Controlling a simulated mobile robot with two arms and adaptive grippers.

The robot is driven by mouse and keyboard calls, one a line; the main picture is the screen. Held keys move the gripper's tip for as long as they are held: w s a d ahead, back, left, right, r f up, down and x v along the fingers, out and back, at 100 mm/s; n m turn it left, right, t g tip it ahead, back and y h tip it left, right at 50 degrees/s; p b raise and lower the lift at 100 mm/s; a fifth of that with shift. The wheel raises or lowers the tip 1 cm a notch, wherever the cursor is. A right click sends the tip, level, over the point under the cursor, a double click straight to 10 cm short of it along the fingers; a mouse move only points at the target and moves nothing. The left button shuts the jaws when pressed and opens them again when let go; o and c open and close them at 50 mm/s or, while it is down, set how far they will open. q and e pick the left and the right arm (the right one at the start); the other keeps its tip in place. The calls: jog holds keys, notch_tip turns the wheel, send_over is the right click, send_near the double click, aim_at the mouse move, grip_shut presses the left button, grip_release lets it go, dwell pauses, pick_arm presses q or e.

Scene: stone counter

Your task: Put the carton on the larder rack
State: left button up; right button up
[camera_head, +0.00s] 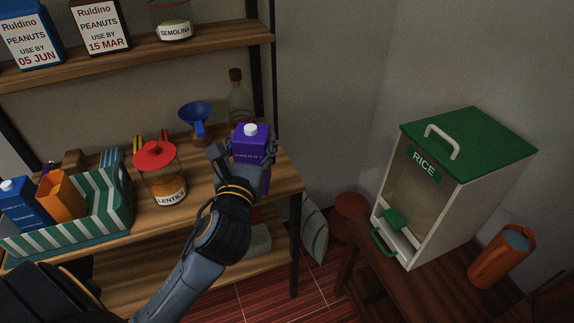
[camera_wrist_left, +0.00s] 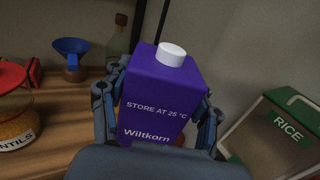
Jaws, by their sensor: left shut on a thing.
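A purple carton (camera_head: 250,150) with a white cap is held upright by my left gripper (camera_head: 252,148) at the right end of the rack's middle shelf (camera_head: 215,190). In the left wrist view the carton (camera_wrist_left: 165,95) reads "STORE AT 25 °C" and "Wiltkorn", and the fingers of my left gripper (camera_wrist_left: 160,110) grip its two sides. The carton's base is hidden, so I cannot tell if it touches the shelf. My right gripper is not in view.
On the shelf are a lentils jar (camera_head: 160,175) with a red lid, a blue funnel (camera_head: 196,118), a glass bottle (camera_head: 239,102) and a striped crate (camera_head: 112,205) holding cartons. Peanut boxes (camera_head: 98,25) stand above. A rice bin (camera_head: 440,185) and an orange jug (camera_head: 500,257) are at the right.

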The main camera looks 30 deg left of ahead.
aim_at(240, 130)
pick_arm(q)
jog(key=shift+s+a+r+n+y, duration=0.2)
jog(key=shift+a+r+n+y, duration=0.15)
jog(key=shift+a+r, duration=0.25)
jog(key=shift+s+a+r+n+y, duration=0.15)
jog(key=shift+a+r+n+y, duration=0.1)
jog(key=shift+a+r+y, duration=0.25)
jog(key=shift+w+a+f+g, duration=0.15)
jog(key=shift+w+a+g, duration=0.3)
jog(key=shift+w, duration=0.25)
jog(key=w+a+f+b, duration=0.2)
jog(key=w+a+f, duration=0.1)
jog(key=w+f, duration=0.9)
jog(key=shift+a+f, duration=0.25)
jog(key=shift+a, duration=0.1)
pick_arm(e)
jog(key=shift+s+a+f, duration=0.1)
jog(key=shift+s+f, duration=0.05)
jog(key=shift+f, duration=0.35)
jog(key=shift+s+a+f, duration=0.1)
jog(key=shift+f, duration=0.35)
pick_arm(q)
jog(key=o, duration=1.7)
jog(key=shift+f, duration=0.2)
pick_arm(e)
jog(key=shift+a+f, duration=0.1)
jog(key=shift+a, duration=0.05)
pick_arm(q)
jog(key=shift+s+r, duration=0.1)
